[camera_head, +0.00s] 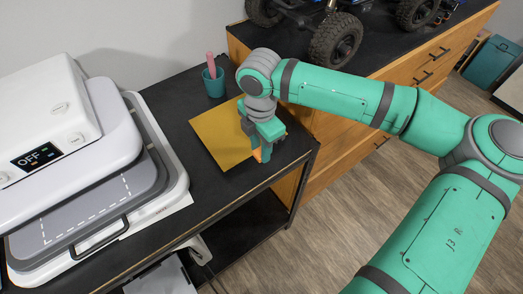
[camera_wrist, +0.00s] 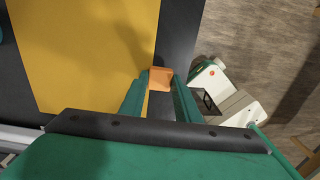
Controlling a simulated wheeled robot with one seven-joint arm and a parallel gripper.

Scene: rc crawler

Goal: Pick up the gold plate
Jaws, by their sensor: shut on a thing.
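The gold plate (camera_head: 218,136) is a flat, square, yellow-gold sheet at the right part of the black table, near its right end. It fills the left of the wrist view (camera_wrist: 80,50). My gripper (camera_head: 262,150) points down at the plate's right edge. In the wrist view my gripper's fingertips (camera_wrist: 160,82) are close together at that edge, with a small orange piece (camera_wrist: 160,76) between them. The piece seems to be a tab at the plate's edge. The plate looks flat, and I cannot tell whether it touches the table.
A white heat press (camera_head: 70,150) showing "OFF" stands left of the plate. A teal cup (camera_head: 214,85) holding a pink item is just behind it. A wooden cabinet (camera_head: 400,75) carries a big-wheeled vehicle (camera_head: 335,40). Clear wooden floor (camera_head: 330,220) lies to the right.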

